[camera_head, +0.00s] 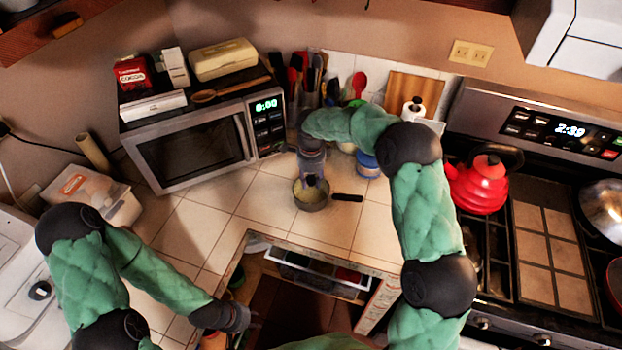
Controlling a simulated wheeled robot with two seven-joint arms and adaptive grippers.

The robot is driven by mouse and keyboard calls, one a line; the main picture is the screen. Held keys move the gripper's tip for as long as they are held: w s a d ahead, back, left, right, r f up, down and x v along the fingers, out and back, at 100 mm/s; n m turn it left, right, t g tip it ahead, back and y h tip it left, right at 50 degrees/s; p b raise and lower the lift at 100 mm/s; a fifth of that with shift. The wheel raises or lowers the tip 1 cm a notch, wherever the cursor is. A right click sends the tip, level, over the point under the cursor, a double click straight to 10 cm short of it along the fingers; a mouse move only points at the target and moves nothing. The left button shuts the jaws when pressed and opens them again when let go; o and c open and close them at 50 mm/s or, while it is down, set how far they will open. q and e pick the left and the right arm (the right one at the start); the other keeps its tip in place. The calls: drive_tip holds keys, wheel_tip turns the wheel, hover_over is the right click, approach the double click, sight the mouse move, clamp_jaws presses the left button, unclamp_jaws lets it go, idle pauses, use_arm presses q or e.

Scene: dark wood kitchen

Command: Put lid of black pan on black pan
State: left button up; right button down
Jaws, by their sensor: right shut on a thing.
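A small dark pan (312,205) stands on the tiled counter in front of the microwave's right side, with its black handle (347,198) pointing right. My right gripper (311,179) reaches down over the pan and is shut on a small dark piece at its middle, which looks like the lid's knob. A pale round surface shows inside the pan's rim. I cannot tell whether this is the lid or the pan's inside, or whether the lid touches the rim. My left gripper (240,318) is low by the counter's front edge, away from the pan; its fingers are unclear.
A microwave (195,150) stands behind on the left with boxes on top. Utensils (310,80) and a blue-lidded jar (367,164) stand behind the pan. A red kettle (478,188) sits on the stove at right. An open drawer (318,272) is in front. Tiles left of the pan are clear.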

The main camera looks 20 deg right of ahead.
sight(311, 179)
drive_tip(key=shift+f, duration=0.1)
drive_tip(key=c, duration=0.9)
unclamp_jaws()
drive_tip(key=shift+o, duration=0.2)
drive_tip(key=shift+r+p, duration=0.4)
drive_tip(key=shift+r, duration=0.15)
wheel_tip(311, 179, up, 12)
drive_tip(key=p, duration=0.1)
